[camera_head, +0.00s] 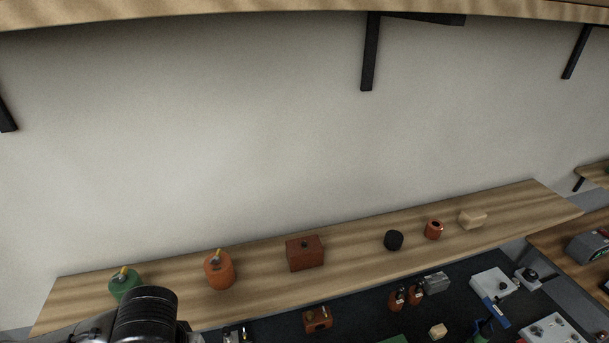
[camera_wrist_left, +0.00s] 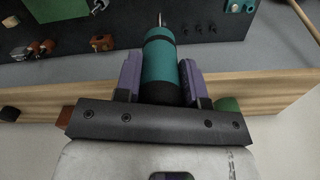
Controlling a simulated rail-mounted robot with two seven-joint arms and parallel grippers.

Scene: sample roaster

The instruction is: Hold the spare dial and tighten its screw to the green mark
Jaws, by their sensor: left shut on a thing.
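In the left wrist view my left gripper (camera_wrist_left: 161,75) has its purple fingers shut around a teal and black handled tool (camera_wrist_left: 160,60), which looks like a screwdriver. Its thin metal tip points away from the gripper, over the dark bench mat. The lower end of the handle is hidden by the gripper body. I cannot pick out the spare dial, its screw or the green mark for certain. A small black round piece (camera_head: 393,240) lies on the wooden shelf in the head view. My right gripper is not in view.
The wooden shelf (camera_head: 265,292) carries a green canister (camera_head: 122,287), an orange canister (camera_head: 219,270), a brown box (camera_head: 305,253), a red cup (camera_head: 433,229) and a beige block (camera_head: 472,219). The dark bench mat (camera_head: 360,303) holds small parts and pale plates (camera_head: 493,281). A shelf hangs above.

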